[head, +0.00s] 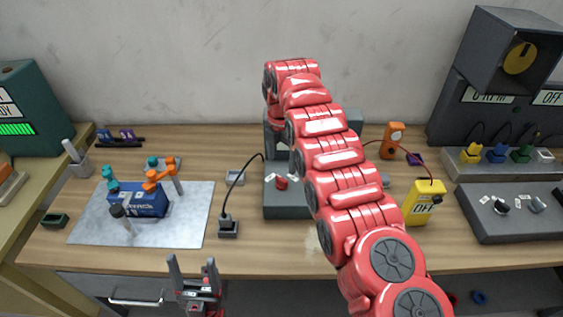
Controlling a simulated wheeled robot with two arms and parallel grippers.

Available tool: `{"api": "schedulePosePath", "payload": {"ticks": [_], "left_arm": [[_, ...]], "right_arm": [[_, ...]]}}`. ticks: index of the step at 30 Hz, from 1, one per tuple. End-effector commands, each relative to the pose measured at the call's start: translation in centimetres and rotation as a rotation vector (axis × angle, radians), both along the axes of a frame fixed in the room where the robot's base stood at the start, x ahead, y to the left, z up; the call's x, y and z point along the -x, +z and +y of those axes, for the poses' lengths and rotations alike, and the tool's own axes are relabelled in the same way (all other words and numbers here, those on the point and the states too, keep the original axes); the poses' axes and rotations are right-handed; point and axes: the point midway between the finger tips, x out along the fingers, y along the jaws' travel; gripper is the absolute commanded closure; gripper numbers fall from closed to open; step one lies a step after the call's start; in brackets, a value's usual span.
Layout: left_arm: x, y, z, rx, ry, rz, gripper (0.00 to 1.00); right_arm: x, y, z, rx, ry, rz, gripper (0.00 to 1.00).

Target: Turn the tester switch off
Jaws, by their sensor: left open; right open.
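A grey machine (287,207) stands at the middle of the bench, partly behind my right arm. A red knob (282,183) with small white labels beside it sits on its base; which way it is set is too small to tell. My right arm crosses the middle of the head view, and its far end bends down at the machine's upper part. The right gripper's fingers cannot be made out there. My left gripper (193,254) is open and empty, in front of the bench's front edge, with its fingers pointing up. It is well apart from the machine.
A yellow box (423,203) reading OFF stands right of my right arm. A grey control panel (515,212) with knobs lies at the right. A small black box (228,228) with a cable stands left of the machine. A grey mat (187,226) holds a blue box (147,203).

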Motion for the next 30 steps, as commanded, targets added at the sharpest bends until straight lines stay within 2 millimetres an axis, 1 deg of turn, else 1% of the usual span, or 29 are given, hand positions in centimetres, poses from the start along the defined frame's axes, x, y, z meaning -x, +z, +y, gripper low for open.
{"api": "schedulePosePath", "payload": {"ticks": [1,9,12,15,19,30], "left_arm": [[0.0,2.2,0.0,0.000,0.000,0.000,0.29],[0.0,7.5,0.0,0.000,0.000,0.000,0.29],[0.0,8.9,0.0,0.000,0.000,0.001,0.29],[0.0,9.9,0.0,0.000,0.000,0.001,0.29],[0.0,10.6,0.0,0.000,0.000,0.001,0.29],[0.0,10.6,0.0,0.000,0.000,0.001,0.29]], "right_arm": [[0.1,2.4,0.0,0.000,0.000,0.001,0.12],[0.0,7.4,0.0,0.000,0.001,0.001,0.12],[0.1,8.9,0.0,0.000,0.001,0.003,0.12],[0.1,9.8,0.0,0.000,0.001,0.003,0.12],[0.0,10.4,0.0,-0.001,0.001,0.002,0.12],[0.0,10.4,0.0,-0.001,0.001,0.002,0.12]]}}
